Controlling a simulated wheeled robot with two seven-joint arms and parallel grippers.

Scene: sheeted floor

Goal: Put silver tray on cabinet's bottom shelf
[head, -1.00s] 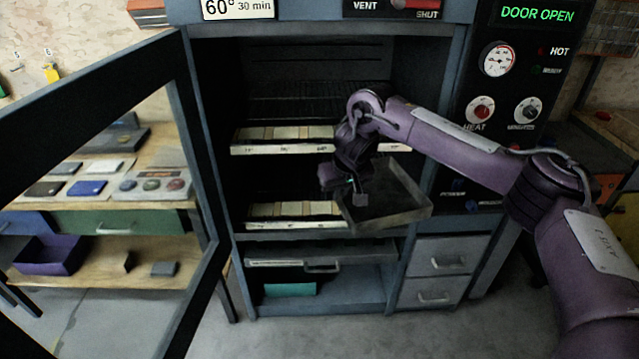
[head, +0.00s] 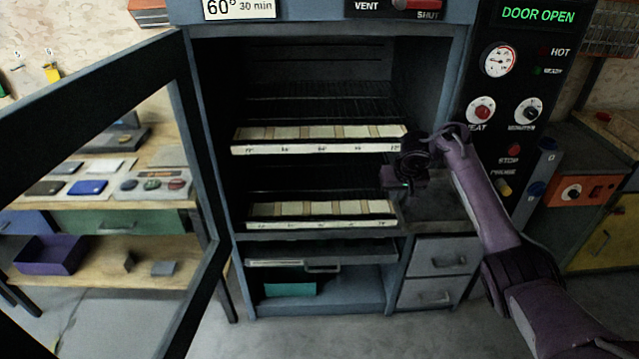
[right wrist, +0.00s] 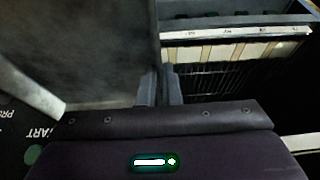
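The silver tray (head: 440,207) is a shallow grey tray in front of the right side of the cabinet (head: 237,265). My right gripper (head: 408,187) is at the tray's left side. In the right wrist view the fingers (right wrist: 159,88) are closed on the rim of the tray (right wrist: 85,50), which fills the upper left. The cabinet's lower labelled shelf (head: 320,222) lies left of the gripper, with an upper labelled shelf (head: 320,147) above it. Both show pale slats and bare dark rack. My left gripper is not in view.
The glass door (head: 200,150) stands open at left. Below the shelves are a shallow handled drawer (head: 285,262), an open bay with a teal item (head: 290,289), and two grey drawers (head: 437,262) at right. A control panel (head: 510,110) stands right of the opening.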

